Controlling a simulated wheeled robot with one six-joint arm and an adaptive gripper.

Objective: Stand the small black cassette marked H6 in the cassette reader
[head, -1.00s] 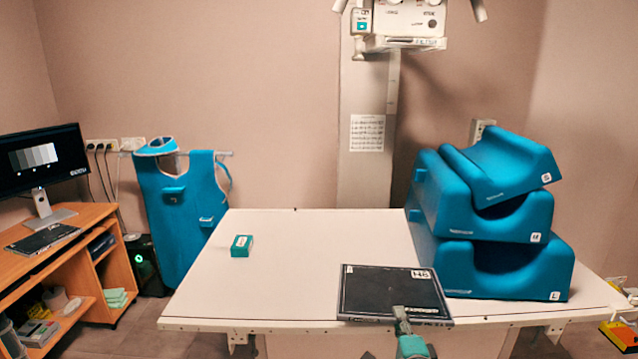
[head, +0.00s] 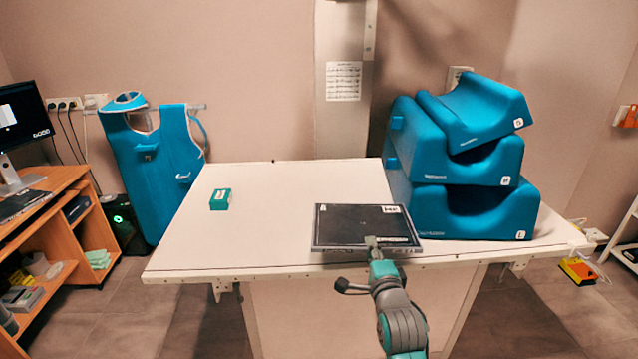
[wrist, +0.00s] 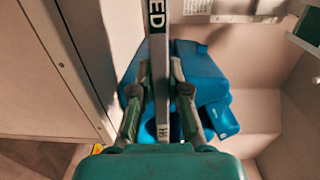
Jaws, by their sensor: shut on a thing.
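A black, flat cassette (head: 355,226) lies level at the front of the white table (head: 250,232), with a pale label on its far right corner. My gripper (head: 374,244) reaches in from the front and is shut on its near edge. A small tag near the fingers appears to read H6. I cannot tell whether the cassette touches the table. I cannot make out a cassette reader in these views.
Stacked blue positioning blocks (head: 470,212) stand at the right, close beside the cassette. A small teal box (head: 220,199) sits on the left of the table, with clear tabletop around it. A wooden desk (head: 50,225) with a monitor (head: 20,118) is at far left. A blue apron (head: 155,175) hangs behind.

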